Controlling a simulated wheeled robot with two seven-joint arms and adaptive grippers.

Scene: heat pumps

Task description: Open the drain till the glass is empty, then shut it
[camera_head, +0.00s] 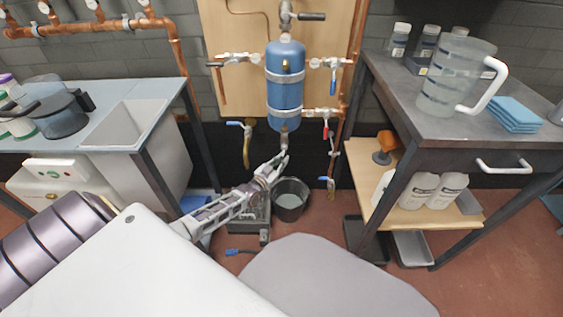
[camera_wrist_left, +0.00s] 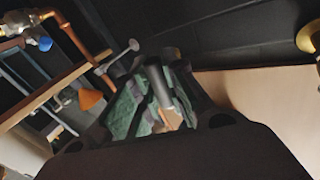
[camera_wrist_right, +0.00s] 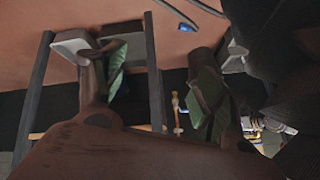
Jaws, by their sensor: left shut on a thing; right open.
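A blue vessel (camera_head: 285,85) hangs upright on the wooden wall panel, with metal fittings at its top and sides. A drain valve (camera_head: 284,141) sits under its bottom end. My left gripper (camera_head: 277,165) is just below the drain valve. In the left wrist view its green-padded fingers (camera_wrist_left: 160,90) are shut on a grey rod-like handle (camera_wrist_left: 159,83), which I take for the drain handle. I cannot make out a sight glass or its level. A dark bucket (camera_head: 290,210) stands below. My right gripper (camera_wrist_right: 157,85) is open and empty in the right wrist view.
A sink bench (camera_head: 135,122) stands at the left. A dark table (camera_head: 400,118) at the right carries a clear jug (camera_head: 452,80), bottles and blue cloths (camera_head: 515,114). Blue-handled (camera_head: 235,124) and red-handled (camera_head: 325,130) valves flank the vessel. The red floor in front is partly clear.

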